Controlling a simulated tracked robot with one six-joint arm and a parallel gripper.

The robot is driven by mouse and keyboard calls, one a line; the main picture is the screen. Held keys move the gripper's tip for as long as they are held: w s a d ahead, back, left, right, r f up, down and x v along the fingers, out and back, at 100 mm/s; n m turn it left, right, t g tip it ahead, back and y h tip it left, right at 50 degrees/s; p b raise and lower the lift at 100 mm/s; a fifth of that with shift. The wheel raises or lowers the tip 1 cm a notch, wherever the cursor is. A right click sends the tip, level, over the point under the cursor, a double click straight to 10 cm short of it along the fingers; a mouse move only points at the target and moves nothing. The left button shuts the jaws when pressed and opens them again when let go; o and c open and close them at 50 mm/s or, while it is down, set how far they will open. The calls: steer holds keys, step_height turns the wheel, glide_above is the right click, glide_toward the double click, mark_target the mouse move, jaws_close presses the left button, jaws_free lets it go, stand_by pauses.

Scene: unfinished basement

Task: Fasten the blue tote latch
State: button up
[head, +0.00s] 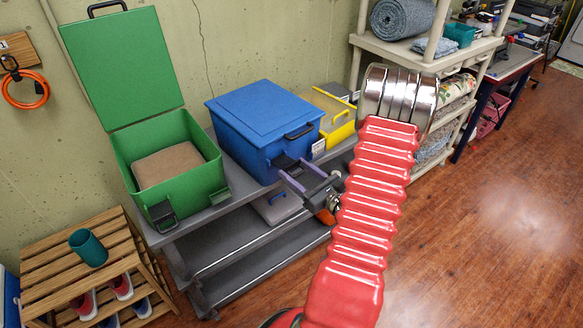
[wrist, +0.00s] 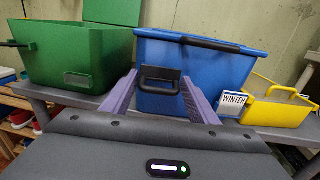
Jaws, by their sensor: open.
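The blue tote (head: 262,118) stands on the grey bench with its lid (head: 262,105) down. It also shows in the wrist view (wrist: 205,75). A black handle (wrist: 210,43) is on the lid's front edge. The black latch (wrist: 160,79) is on the tote's front wall; I cannot tell whether it is hooked. My gripper (head: 288,172) is open and empty in front of the latch. In the wrist view its purple fingers (wrist: 158,97) stand to the left and right of the latch, with no clear contact. In the head view, the gripper partly hides the latch.
An open green tote (head: 170,185) stands left of the blue one, its lid raised. A yellow bin (head: 328,118) stands right, near a "WINTER" label (wrist: 233,104). The grey bench (head: 240,178) has lower shelves. A wooden rack (head: 85,260) with a teal cup is front left. Floor at right is clear.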

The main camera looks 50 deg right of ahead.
mark_target(288, 164)
steer(key=shift+w+d, duration=0.1)
steer(key=shift+w, duration=1.05)
steer(key=shift+d, duration=0.15)
steer(key=c, duration=1.2)
